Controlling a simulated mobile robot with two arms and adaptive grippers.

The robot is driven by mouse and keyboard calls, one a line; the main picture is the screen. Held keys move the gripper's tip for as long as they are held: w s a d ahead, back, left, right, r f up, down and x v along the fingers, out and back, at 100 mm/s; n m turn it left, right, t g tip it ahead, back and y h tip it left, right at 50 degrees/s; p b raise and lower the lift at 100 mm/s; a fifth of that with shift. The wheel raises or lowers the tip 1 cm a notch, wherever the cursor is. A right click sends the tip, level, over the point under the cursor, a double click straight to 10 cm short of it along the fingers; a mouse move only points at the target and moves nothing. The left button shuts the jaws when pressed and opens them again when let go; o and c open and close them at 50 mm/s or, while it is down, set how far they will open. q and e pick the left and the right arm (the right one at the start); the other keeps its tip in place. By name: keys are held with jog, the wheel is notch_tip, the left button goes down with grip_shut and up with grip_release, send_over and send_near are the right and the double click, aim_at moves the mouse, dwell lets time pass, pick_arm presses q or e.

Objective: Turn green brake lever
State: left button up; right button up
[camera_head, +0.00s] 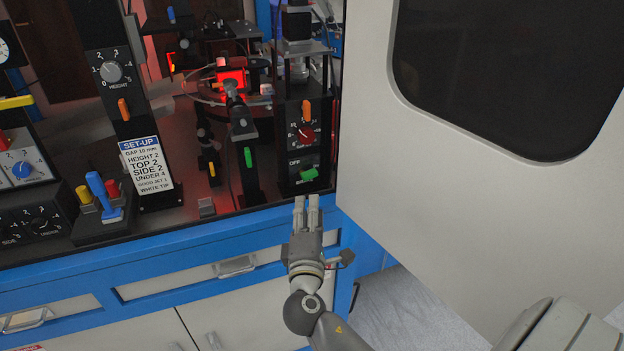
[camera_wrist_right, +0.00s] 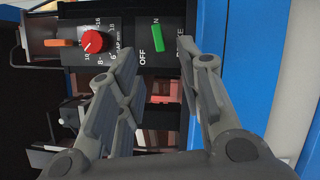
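The green brake lever (camera_head: 308,174) sits on a black panel marked OFF and BRAKE at the right end of the machine. It also shows in the right wrist view (camera_wrist_right: 158,37), between the fingertips in the picture and slightly tilted. My right gripper (camera_head: 306,200) is just below and in front of the lever in the head view. In the right wrist view its fingers (camera_wrist_right: 157,52) are spread apart with nothing between them. I cannot tell how far the fingertips are from the lever. My left gripper is not in view.
Above the lever are a red knob (camera_head: 302,136) and an orange lever (camera_head: 306,110). A second green lever (camera_head: 248,157) stands to the left. A large pale panel with a dark window (camera_head: 370,130) closes off the right side. A blue frame edge (camera_head: 225,222) runs along the front.

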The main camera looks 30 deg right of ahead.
aim_at(311, 178)
jog(key=x, duration=0.3)
jog(key=p+x, duration=0.1)
jog(key=x, duration=0.2)
jog(key=p+x, duration=0.1)
jog(key=x, duration=0.2)
jog(key=shift+a+r, duration=0.1)
jog(key=shift+r, duration=0.15)
jog(key=shift+p+x, duration=0.35)
jog(key=shift+x, duration=0.4)
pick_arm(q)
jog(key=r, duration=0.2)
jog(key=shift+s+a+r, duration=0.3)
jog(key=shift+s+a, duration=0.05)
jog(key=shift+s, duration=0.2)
pick_arm(e)
jog(key=shift+f, duration=0.1)
grip_shut()
